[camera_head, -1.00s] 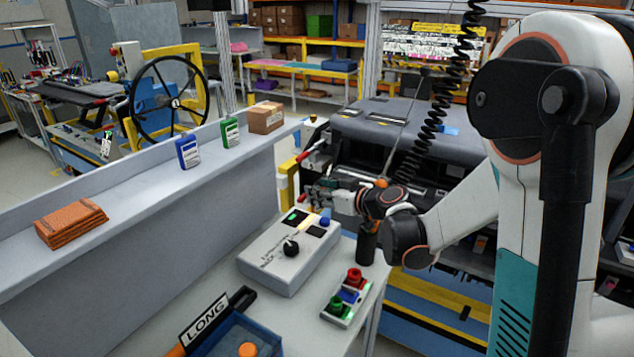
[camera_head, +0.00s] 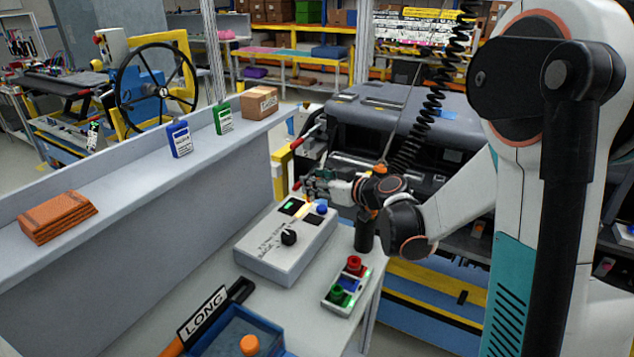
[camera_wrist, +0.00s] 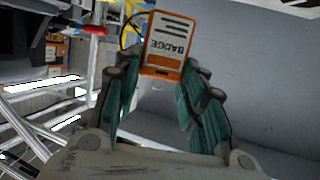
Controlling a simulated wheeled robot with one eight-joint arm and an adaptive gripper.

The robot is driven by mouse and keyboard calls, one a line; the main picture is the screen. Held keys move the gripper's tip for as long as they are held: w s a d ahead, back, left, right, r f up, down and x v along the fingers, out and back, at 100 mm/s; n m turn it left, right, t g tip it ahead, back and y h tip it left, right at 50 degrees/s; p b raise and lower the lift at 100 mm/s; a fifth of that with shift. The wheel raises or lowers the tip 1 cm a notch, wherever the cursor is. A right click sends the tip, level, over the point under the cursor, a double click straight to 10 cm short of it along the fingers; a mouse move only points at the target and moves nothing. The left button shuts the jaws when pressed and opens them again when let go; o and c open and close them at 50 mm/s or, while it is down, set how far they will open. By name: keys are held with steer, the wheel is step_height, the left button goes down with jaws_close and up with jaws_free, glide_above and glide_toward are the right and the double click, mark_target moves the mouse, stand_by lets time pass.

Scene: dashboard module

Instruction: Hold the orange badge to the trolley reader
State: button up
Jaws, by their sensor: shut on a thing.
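The orange badge (camera_wrist: 168,45) shows in the wrist view, with a white face and dark lettering. It stands between the far ends of my gripper's teal fingers (camera_wrist: 160,80), and my gripper is shut on it. In the head view my gripper (camera_head: 314,180) is near the back end of the grey control box, beyond the bench's far edge. The badge cannot be made out there. I cannot tell for certain which thing is the trolley reader. The grey box (camera_head: 267,247) has dark display windows, a black knob and a blue button.
A blue card (camera_head: 180,139), a green card (camera_head: 223,118) and a cardboard box (camera_head: 259,104) stand on the grey shelf (camera_head: 120,190). A red and green button box (camera_head: 347,285) and a blue tray (camera_head: 240,335) are on the bench. A red handle (camera_head: 308,132) is close to my gripper.

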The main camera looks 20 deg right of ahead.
steer(key=shift+o, duration=0.2)
steer(key=shift+f+b, duration=2.05)
steer(key=shift+f, duration=0.55)
steer(key=shift+r, duration=0.1)
step_height(320, 180, up, 6)
steer(key=p, duration=0.4)
